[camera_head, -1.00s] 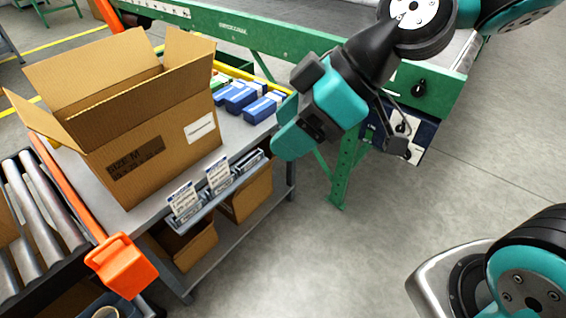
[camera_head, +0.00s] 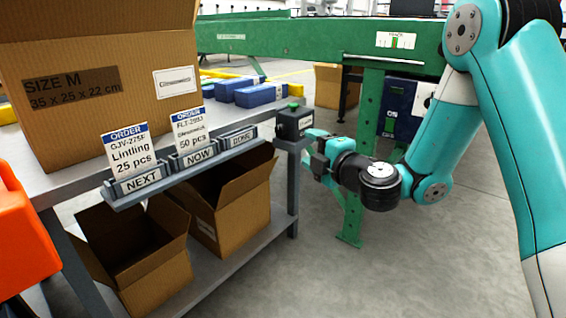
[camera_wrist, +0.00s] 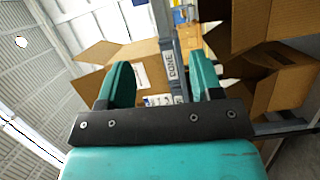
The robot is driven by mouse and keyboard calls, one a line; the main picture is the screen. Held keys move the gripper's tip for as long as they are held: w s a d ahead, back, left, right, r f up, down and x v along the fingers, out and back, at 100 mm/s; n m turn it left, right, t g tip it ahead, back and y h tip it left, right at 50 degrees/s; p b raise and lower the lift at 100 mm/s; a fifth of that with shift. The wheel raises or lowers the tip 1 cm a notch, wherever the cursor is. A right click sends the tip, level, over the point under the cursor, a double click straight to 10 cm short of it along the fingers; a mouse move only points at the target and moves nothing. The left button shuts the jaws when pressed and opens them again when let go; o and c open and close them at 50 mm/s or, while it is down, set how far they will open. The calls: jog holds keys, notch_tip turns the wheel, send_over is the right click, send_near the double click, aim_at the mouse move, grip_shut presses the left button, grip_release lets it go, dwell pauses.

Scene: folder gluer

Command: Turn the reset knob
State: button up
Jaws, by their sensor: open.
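No knob can be made out for certain as the reset knob. A dark blue cabinet (camera_head: 396,108) with small fittings stands under the green conveyor frame, partly behind my arm. A small black box with a green top button (camera_head: 294,121) sits at the bench's right corner. My gripper (camera_head: 314,152) is just right of and below this box in the head view; contact cannot be told. In the wrist view my gripper (camera_wrist: 164,82) is open, its two teal fingers apart, with the DONE holder (camera_wrist: 171,68) seen beyond and between them.
The grey bench (camera_head: 70,182) bears a large open carton (camera_head: 110,85), blue boxes (camera_head: 255,95) and order-card holders (camera_head: 190,162). Open cartons (camera_head: 150,265) stand on its lower shelf. A green conveyor leg (camera_head: 353,215) stands behind my gripper. The floor at lower right is clear.

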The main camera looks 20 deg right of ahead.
notch_tip(320, 180, down, 3)
jog(key=d+h, duration=0.1)
jog(key=d, duration=0.1)
jog(key=p, duration=1.2)
send_near(283, 133)
jog(key=x, duration=0.3)
jog(key=p+x, duration=0.1)
jog(key=x, duration=0.5)
jog(key=shift+a, duration=0.1)
jog(key=shift+w+r+h, duration=0.1)
jog(key=shift+w+h, duration=0.2)
jog(key=shift+w, duration=0.2)
jog(key=c, duration=0.9)
